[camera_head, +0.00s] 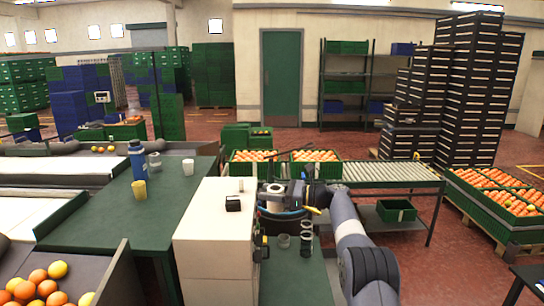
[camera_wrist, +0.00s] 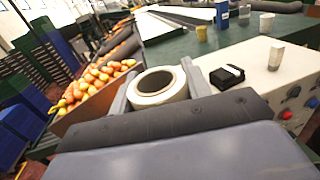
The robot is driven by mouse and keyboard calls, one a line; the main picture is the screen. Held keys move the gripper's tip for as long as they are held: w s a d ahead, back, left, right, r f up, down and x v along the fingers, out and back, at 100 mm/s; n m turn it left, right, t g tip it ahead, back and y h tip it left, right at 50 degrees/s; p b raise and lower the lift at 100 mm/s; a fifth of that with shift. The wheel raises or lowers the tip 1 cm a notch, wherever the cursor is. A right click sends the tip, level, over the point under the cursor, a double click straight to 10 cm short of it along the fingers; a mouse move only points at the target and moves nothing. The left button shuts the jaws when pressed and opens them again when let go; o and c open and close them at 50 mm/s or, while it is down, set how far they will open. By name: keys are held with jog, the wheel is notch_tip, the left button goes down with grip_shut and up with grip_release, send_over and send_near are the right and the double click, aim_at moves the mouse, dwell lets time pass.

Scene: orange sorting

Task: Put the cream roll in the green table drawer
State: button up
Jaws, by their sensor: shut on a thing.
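In the wrist view, the cream roll (camera_wrist: 160,97), a thick ring with a dark open centre, sits between the two grey fingers of my gripper (camera_wrist: 157,84). The gripper is shut on it. In the head view, my gripper (camera_head: 273,204) is just right of the cream cabinet, and the roll there is small and hard to make out. The green table (camera_head: 110,222) stands left of the cabinet and also shows at the top of the wrist view (camera_wrist: 180,46). I cannot make out an open drawer in it.
The cream cabinet (camera_head: 213,250) carries a black box (camera_head: 233,203) and a small pale cylinder (camera_head: 241,185). A blue bottle (camera_head: 137,160), yellow cup (camera_head: 139,190) and white cup (camera_head: 188,167) stand on the green table. A roller conveyor (camera_head: 390,173) lies behind my arm.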

jog(key=s+d+f+m+t, duration=0.1)
jog(key=s+d+f+t, duration=0.1)
jog(key=s+d+f, duration=0.5)
jog(key=s+d+f+m+t, duration=0.1)
jog(key=d+f, duration=0.3)
jog(key=f, duration=0.7)
jog(key=s+d+f+m+t+h, duration=0.2)
jog(key=s+f+m+t+h, duration=0.25)
jog(key=s, duration=0.35)
jog(key=s+d+f+m+t+h, duration=0.2)
jog(key=s+f+m+t+h, duration=0.25)
jog(key=s, duration=0.45)
notch_tip(320, 180, up, 11)
jog(key=w+m+t+h, duration=0.1)
jog(key=w+h, duration=0.1)
jog(key=h, duration=0.1)
jog(key=shift+w+d+t, duration=0.2)
jog(key=shift+t, duration=0.2)
